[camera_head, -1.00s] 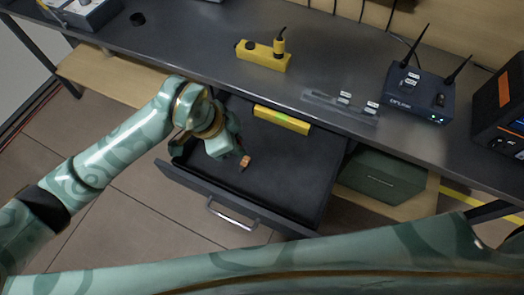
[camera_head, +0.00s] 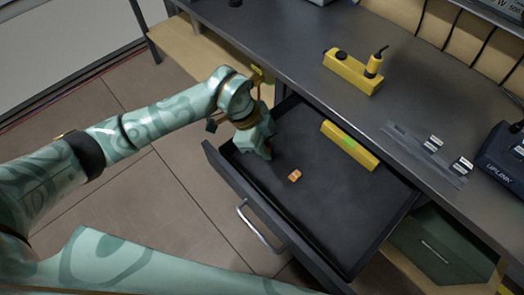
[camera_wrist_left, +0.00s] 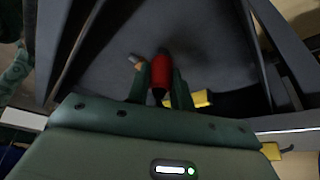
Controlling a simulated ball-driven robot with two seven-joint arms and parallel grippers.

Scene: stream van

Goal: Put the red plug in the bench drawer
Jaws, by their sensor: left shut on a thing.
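The red plug (camera_wrist_left: 160,72) sits between the fingers of my left gripper in the left wrist view. My left gripper (camera_head: 266,156) is shut on it, pointing down over the left part of the open bench drawer (camera_head: 330,218). In the head view the plug is mostly hidden by the gripper. The drawer has a dark floor and a bar handle on its front. How high the plug is above the floor is hard to tell. My right gripper is not in view.
In the drawer lie a small orange piece (camera_head: 295,175), right of my gripper, and a yellow level (camera_head: 349,146) along the back. The drawer floor toward the front right is clear. On the bench (camera_head: 290,45) stand a yellow power strip (camera_head: 351,74) and a dark router (camera_head: 505,150).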

